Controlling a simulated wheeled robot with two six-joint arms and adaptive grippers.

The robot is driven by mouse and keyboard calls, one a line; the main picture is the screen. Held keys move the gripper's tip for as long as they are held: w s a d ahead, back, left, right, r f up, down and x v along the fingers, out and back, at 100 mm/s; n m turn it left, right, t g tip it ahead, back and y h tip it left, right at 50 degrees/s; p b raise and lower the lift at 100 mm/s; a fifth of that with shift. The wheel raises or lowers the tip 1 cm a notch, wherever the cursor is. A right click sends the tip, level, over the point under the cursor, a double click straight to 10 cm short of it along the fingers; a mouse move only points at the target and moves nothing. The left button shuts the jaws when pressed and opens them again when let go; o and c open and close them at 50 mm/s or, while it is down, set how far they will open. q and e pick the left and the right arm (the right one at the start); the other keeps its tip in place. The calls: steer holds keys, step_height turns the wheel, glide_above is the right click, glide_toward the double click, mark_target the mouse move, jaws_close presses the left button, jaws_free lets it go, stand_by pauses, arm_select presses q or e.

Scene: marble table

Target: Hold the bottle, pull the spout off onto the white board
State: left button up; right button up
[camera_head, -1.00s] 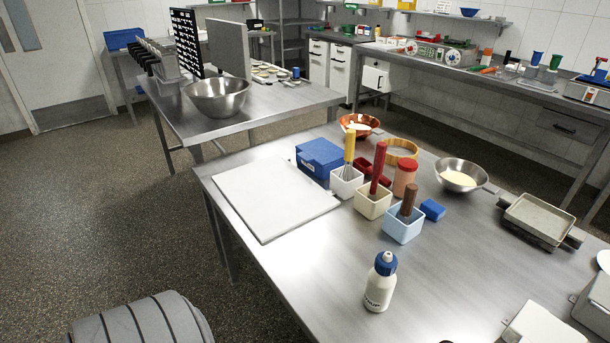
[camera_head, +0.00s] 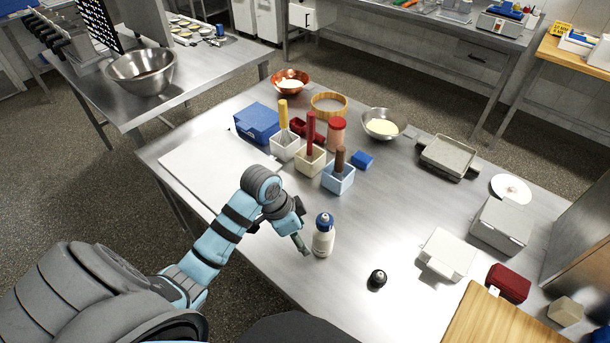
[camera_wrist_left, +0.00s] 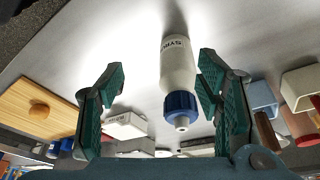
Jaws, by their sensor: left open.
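The white bottle (camera_head: 323,243) stands upright on the metal table (camera_head: 400,230). Its blue spout (camera_head: 324,221) is on its top. My left gripper (camera_head: 301,243) is just left of the bottle at about body height. In the left wrist view, the bottle (camera_wrist_left: 177,65) and its blue spout (camera_wrist_left: 181,106) appear upside down between the spread fingers of my left gripper (camera_wrist_left: 160,85), nearer the right finger. The gripper is open and empty; I cannot tell whether a finger touches the bottle. The white board (camera_head: 205,160) lies flat and bare at the table's left. My right gripper is out of view.
Behind the bottle stand a light blue holder (camera_head: 338,178), a cream holder (camera_head: 310,160) and a white holder (camera_head: 285,147) with handled tools. A small black item (camera_head: 377,279) is right of the bottle. A white box (camera_head: 447,253) stands further right. Table around the bottle is mostly clear.

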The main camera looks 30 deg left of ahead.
mark_target(324, 216)
arm_select(q)
steer(key=w+a+r+m+h, duration=0.2)
steer(key=w+r+m, duration=0.3)
steer(key=r, duration=0.7)
steer(key=shift+n+y, duration=0.3)
steer(key=shift+n, duration=0.1)
steer(key=x, duration=0.9)
steer(key=b+x, duration=0.1)
steer(key=x, duration=0.4)
steer(key=shift+d, duration=0.3)
steer(key=c, duration=1.2)
steer(key=o, duration=1.2)
